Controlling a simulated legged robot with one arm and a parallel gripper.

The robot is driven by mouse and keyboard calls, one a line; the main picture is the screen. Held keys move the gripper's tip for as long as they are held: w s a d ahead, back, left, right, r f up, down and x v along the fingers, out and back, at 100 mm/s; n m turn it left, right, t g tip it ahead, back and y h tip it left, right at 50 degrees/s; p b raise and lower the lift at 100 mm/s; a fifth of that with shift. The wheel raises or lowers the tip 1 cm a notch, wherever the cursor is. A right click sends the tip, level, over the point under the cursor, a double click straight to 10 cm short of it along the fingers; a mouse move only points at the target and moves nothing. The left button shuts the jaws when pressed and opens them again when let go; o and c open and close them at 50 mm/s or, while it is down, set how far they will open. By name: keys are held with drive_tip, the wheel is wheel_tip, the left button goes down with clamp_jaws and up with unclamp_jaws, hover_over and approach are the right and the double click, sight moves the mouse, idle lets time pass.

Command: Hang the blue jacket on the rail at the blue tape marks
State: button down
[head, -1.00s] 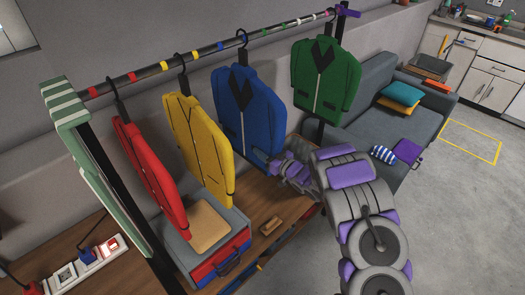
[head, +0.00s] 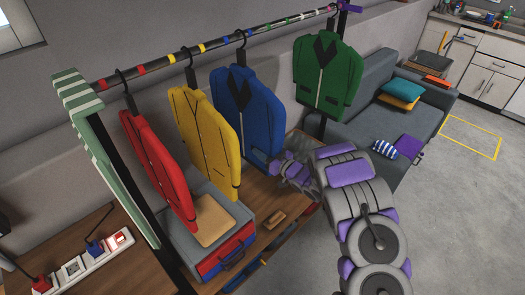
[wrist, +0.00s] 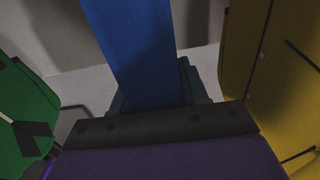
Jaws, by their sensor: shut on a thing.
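The blue jacket (head: 246,112) is upright on a dark hanger between the yellow jacket (head: 204,130) and the green jacket (head: 328,75). Its hook top is at the rail (head: 187,54) in the head view, close to the blue tape marks (head: 227,41). I cannot tell whether the hook rests on the rail. My gripper (head: 279,168) is at the jacket's lower right edge. In the wrist view my gripper (wrist: 155,105) is shut on the blue jacket (wrist: 140,50), which rises between the jaws. The fingertips are partly hidden.
The red jacket (head: 158,168) hangs on the left, near a green-and-white striped cloth (head: 78,92). Below are a wooden bench (head: 262,195), a brush (head: 274,217) and a box (head: 222,258). A grey sofa (head: 360,122) stands behind.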

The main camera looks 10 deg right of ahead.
drive_tip(key=shift+a, duration=0.15)
drive_tip(key=c, duration=0.9)
unclamp_jaws()
drive_tip(key=shift+a, duration=0.4)
drive_tip(key=shift+c, duration=0.2)
drive_tip(key=shift+o, duration=1.4)
drive_tip(key=shift+a, duration=0.55)
drive_tip(key=shift+o, duration=0.8)
drive_tip(key=shift+s+d, duration=0.2)
drive_tip(key=shift+d, duration=0.95)
drive_tip(key=a+p+v, duration=0.1)
drive_tip(key=p+v, duration=0.1)
drive_tip(key=v, duration=1.4)
drive_tip(key=w+d+r+m+g+h, duration=0.25)
drive_tip(key=d+r+h, duration=0.35)
drive_tip(key=d+h, duration=0.5)
drive_tip(key=s+d+r+m+g+h, duration=0.3)
drive_tip(key=s+d+r+g+h, duration=0.1)
drive_tip(key=s+r, duration=0.5)
drive_tip(key=s+a+r+g+y, duration=0.1)
drive_tip(key=s+a+g, duration=0.2)
drive_tip(key=s+a, duration=0.4)
drive_tip(key=s+a+r+m+g+y, duration=0.1)
drive_tip(key=s+a, duration=0.6)
drive_tip(key=s, duration=0.9)
drive_tip(key=s+a+r+g+y, duration=0.2)
drive_tip(key=s+a+g, duration=0.4)
drive_tip(key=s, duration=0.6)
drive_tip(key=shift+s+a+m, duration=0.35)
drive_tip(key=shift+a, duration=0.6)
